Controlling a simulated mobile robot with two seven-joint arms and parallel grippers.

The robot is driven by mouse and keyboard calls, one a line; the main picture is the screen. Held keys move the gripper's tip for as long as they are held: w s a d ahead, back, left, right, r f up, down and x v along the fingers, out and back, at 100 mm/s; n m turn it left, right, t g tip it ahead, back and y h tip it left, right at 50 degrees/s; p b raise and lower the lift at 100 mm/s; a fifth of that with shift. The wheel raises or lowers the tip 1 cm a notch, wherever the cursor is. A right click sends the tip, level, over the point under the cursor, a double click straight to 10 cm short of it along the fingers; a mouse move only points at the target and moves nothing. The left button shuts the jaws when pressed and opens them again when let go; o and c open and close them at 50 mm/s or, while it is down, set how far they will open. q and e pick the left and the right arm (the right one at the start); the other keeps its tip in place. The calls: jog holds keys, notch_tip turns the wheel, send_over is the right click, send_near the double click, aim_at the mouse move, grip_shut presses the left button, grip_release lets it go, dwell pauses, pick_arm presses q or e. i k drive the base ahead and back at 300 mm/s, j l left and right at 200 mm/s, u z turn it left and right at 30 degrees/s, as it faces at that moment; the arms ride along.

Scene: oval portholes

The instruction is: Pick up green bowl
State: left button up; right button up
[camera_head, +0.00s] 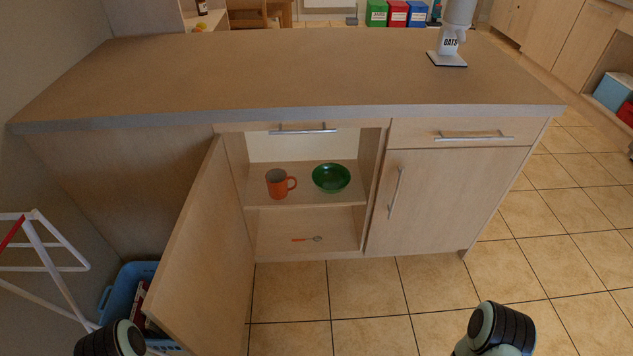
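The green bowl (331,178) stands upright on the upper shelf inside the open left cabinet of the counter. An orange mug (279,184) stands just left of it, with its handle towards the bowl and a small gap between them. Parts of my two arms show at the bottom edge, one at the left and one at the right, both well short of the cabinet. Neither gripper's fingers can be seen. Nothing covers the bowl.
The open cabinet door (205,255) swings out on the left. The right door (440,200) is shut. An orange-handled utensil (307,239) lies on the lower shelf. A blue basket (125,290) and white rack (45,262) stand at left. The tiled floor in front is clear.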

aim_at(330, 177)
jog(key=u, duration=0.95)
jog(key=l+u, duration=0.35)
jog(key=i+l+u, duration=0.1)
jog(key=l+u, duration=0.25)
